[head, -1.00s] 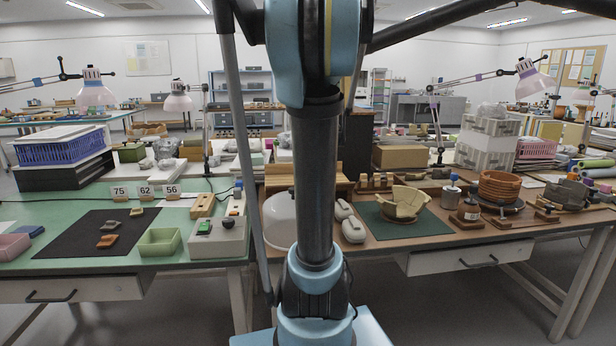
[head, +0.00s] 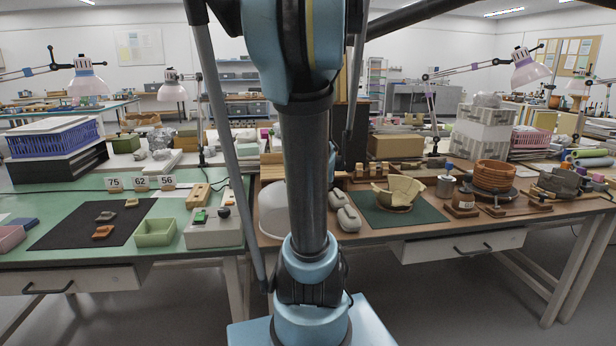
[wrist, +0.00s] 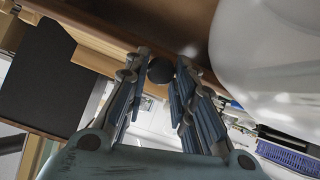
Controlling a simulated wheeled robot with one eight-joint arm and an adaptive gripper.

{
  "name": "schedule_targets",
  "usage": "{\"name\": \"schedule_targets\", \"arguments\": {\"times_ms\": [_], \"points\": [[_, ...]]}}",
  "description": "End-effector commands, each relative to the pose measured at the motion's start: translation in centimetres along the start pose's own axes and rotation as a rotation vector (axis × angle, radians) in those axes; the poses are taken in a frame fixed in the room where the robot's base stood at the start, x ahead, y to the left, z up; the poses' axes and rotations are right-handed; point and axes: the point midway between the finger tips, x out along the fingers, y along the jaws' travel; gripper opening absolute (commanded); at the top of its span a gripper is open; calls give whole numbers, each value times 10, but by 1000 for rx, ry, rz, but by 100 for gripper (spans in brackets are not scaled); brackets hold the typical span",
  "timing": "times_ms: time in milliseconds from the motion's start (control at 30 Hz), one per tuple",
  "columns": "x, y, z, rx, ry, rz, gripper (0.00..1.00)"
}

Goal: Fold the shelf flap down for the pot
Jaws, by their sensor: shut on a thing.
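My gripper (wrist: 158,84) shows in the wrist view, its fingers closed around a dark round knob (wrist: 160,70). The knob lies against the edge of a brown wooden board (wrist: 185,28), which I take to be the shelf flap; its angle is hard to tell here. In the head view my arm hides the gripper and most of the shelf, and only a light wooden part (head: 271,168) shows beside it. A cream pot with a broken rim (head: 399,194) stands on a dark green mat (head: 430,212) on the brown table.
A white dome (head: 271,212) stands left of my arm and looms close to the gripper in the wrist view (wrist: 270,50). Terracotta pots (head: 493,177) and a lamp (head: 528,70) stand at the right.

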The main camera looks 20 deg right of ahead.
Motion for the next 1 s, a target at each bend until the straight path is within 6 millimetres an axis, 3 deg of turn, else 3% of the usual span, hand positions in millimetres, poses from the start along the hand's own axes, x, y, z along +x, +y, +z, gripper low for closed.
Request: {"name": "schedule_targets", "arguments": {"times_ms": [133, 167, 233, 667, 1000], "points": [[0, -2, 2, -1, -4, -3, 0], [0, -2, 2, -1, -4, -3, 28], [0, -2, 1, -1, -4, -3, 44], [-2, -1, 0, -1, -2, -2, 44], [-23, -1, 0, -1, -2, -2, 44]]}}
